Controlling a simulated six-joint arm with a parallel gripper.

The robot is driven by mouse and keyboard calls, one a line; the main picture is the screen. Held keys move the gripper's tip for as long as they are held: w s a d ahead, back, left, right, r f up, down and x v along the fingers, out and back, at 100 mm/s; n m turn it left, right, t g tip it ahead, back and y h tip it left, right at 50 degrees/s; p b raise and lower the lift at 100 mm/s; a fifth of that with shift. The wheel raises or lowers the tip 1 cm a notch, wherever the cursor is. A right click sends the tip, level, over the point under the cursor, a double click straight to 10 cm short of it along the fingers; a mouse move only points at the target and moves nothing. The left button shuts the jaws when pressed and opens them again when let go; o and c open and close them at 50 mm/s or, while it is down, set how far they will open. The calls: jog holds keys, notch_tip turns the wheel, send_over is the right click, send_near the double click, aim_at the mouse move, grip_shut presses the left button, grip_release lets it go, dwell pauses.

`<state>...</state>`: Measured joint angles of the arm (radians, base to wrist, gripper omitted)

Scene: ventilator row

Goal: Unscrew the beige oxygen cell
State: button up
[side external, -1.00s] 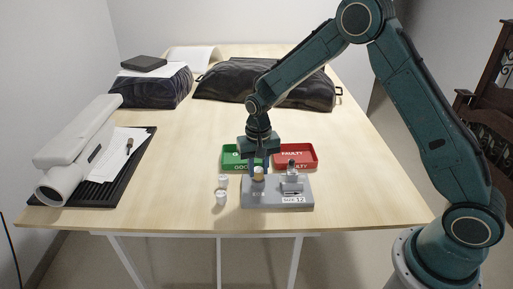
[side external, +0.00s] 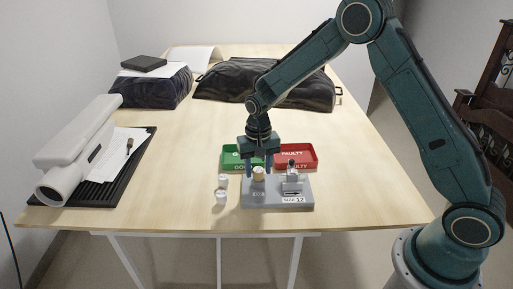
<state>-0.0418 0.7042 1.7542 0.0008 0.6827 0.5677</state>
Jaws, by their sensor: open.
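The beige oxygen cell (side external: 258,173) stands upright on the left part of a grey block (side external: 277,200). My gripper (side external: 259,170) points down over it, with one finger on each side of the cell. The fingers are open, and the view is too small to tell whether either touches the cell. A small metal fitting (side external: 292,176) stands on the right part of the block, above a label reading "SIZE 12".
A green tray (side external: 230,163) marked GOOD and a red tray (side external: 309,158) marked FAULTY sit just behind the block. Two white caps (side external: 221,197) stand left of it. A white device (side external: 80,150) lies on a black mat (side external: 105,190) at far left. Dark bags lie at the back.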

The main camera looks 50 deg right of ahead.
jog(key=m, duration=0.4)
jog(key=shift+m, duration=2.5)
jog(key=m, duration=0.9)
